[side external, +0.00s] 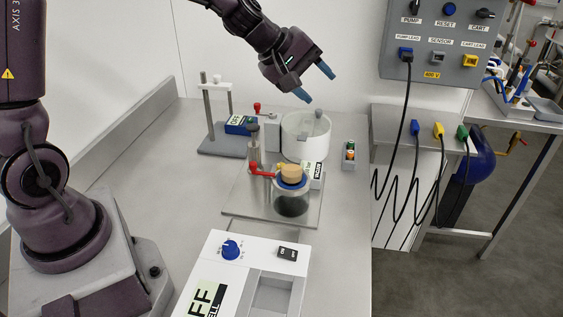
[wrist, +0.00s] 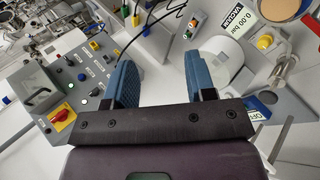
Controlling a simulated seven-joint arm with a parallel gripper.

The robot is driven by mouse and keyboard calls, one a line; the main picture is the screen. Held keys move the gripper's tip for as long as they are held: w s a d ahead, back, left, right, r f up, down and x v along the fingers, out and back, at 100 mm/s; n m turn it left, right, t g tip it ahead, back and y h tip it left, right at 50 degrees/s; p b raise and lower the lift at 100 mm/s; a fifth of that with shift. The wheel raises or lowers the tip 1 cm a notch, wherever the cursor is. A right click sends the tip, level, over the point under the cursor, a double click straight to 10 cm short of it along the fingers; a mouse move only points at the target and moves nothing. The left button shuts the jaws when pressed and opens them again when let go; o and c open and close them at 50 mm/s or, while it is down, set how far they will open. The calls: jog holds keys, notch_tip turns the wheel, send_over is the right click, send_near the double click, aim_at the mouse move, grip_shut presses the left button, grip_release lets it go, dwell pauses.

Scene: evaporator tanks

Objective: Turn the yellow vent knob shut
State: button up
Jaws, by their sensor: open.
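A small yellow knob (wrist: 264,42) shows in the wrist view, beside a metal post and to the right of my fingers. I take it for the vent knob; its turn angle is too small to read. In the side external view a small yellow part (side external: 281,167) shows beside the cork-coloured lid (side external: 293,171) of a glass jar, partly hidden. My gripper (side external: 315,83) is open and empty, high above the white round vessel (side external: 303,142) and apart from the knob. Its two blue fingers (wrist: 161,76) also show in the wrist view with nothing between them.
A red handle (side external: 263,170) is beside the jar on a metal plate (side external: 245,205). A stand (side external: 207,105) is behind on the left. A white device with a blue dial (side external: 231,249) is in front. A grey control panel (side external: 445,45) with hanging cables is at right. The left bench is clear.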

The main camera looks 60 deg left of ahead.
jog(key=w+a+f+n+g+y, duration=0.1)
jog(key=w+a+f+n+y, duration=0.65)
jog(key=n, duration=1.25)
jog(key=s+a+f+n+g+h, duration=0.35)
jog(key=s+f+n+g, duration=0.35)
jog(key=n, duration=0.5)
jog(key=shift+g+h, duration=0.4)
notch_tip(320, 180, down, 12)
jog(key=shift+a+r, duration=0.1)
jog(key=shift+r, duration=0.15)
jog(key=shift+c, duration=0.4)
jog(key=c, duration=0.8)
jog(key=shift+c, duration=0.2)
